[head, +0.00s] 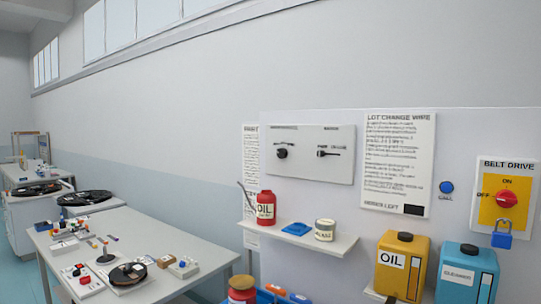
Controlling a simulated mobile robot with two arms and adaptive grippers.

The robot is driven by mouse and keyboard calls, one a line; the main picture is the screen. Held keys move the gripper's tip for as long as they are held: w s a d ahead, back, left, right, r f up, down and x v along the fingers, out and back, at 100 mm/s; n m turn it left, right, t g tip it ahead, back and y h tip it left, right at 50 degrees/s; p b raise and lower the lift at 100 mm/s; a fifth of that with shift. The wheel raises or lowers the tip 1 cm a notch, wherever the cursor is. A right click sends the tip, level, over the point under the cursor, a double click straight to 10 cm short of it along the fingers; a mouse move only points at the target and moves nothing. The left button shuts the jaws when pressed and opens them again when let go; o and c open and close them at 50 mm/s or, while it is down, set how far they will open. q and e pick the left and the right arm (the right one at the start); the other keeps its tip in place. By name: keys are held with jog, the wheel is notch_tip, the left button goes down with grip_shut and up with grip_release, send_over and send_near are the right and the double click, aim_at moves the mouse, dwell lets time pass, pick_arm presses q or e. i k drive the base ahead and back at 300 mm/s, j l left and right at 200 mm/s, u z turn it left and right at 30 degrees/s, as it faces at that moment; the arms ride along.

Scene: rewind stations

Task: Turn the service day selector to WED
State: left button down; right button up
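No control in the head view can be read as the service day selector, and no WED mark is legible. A pale wall panel (340,171) carries a round black knob (281,153) at its left and a black lever-like handle (323,154) pointing right; their lettering is too small to read. A red rotary switch (507,198) sits on the yellow BELT DRIVE plate (490,215), marked ON and OFF. Neither of my grippers is in view.
A shelf (325,245) below the panel holds a red oil can (266,208) and a tin (325,229). A yellow OIL container (402,262) and a blue cleaner container (467,278) stand at the right. A cluttered table (205,262) stands at left. A blue padlock (502,238) hangs below the switch.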

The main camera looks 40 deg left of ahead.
aim_at(282, 153)
jog(key=k+j+u, duration=0.1)
jog(key=u, duration=0.25)
jog(key=k+j+u, duration=0.1)
jog(key=u, duration=0.25)
jog(key=j+u, duration=0.15)
jog(key=u, duration=0.2)
